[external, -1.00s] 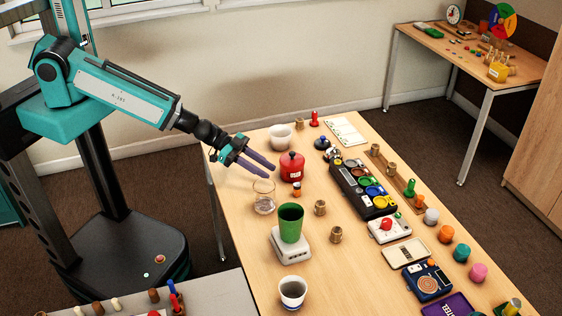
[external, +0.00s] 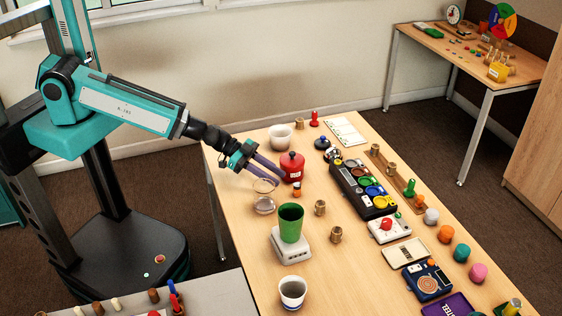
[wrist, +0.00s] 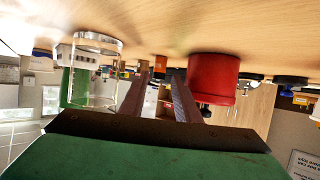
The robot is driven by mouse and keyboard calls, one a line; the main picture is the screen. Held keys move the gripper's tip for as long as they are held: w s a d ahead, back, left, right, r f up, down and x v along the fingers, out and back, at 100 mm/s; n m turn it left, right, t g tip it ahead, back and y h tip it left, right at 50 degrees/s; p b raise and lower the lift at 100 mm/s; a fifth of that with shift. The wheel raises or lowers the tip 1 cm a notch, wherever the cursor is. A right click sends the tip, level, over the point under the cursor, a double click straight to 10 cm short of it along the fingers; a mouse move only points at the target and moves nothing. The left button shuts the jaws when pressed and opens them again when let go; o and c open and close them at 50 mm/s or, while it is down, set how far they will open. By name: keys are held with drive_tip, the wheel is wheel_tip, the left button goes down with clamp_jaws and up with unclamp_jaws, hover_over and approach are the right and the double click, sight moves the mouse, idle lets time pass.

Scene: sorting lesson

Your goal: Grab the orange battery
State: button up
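The orange battery (external: 297,190), small and upright with a dark band, stands on the table just in front of the red canister. In the upside-down wrist view, the orange battery (wrist: 160,64) shows beyond my fingertips, in line with the gap between them. My gripper (external: 281,177) is low over the table, just left of the battery and apart from it. Its two purple fingers (wrist: 156,78) are open with nothing between them.
The red canister (external: 292,168) is close beside my fingers; it also shows in the wrist view (wrist: 213,75). A glass jar (external: 264,204) stands close on the other side. A green cup (external: 290,223) sits on a white scale (external: 291,248) nearer the camera.

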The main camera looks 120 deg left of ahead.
sight(292, 193)
drive_tip(key=shift+b+x, duration=0.75)
drive_tip(key=shift+b, duration=0.55)
drive_tip(key=shift+f, duration=0.1)
drive_tip(key=shift+w, duration=0.15)
drive_tip(key=shift+w+b, duration=0.1)
drive_tip(key=shift+b, duration=0.4)
drive_tip(key=shift+w+f+b, duration=0.25)
drive_tip(key=shift+b, duration=0.3)
drive_tip(key=b+x, duration=0.2)
drive_tip(key=b, duration=0.1)
drive_tip(key=shift+a+b, duration=0.1)
drive_tip(key=shift+b, duration=0.3)
drive_tip(key=shift+w+p, duration=0.4)
drive_tip(key=shift+w, duration=0.05)
drive_tip(key=shift+p+x, duration=0.3)
drive_tip(key=shift+x, duration=0.6)
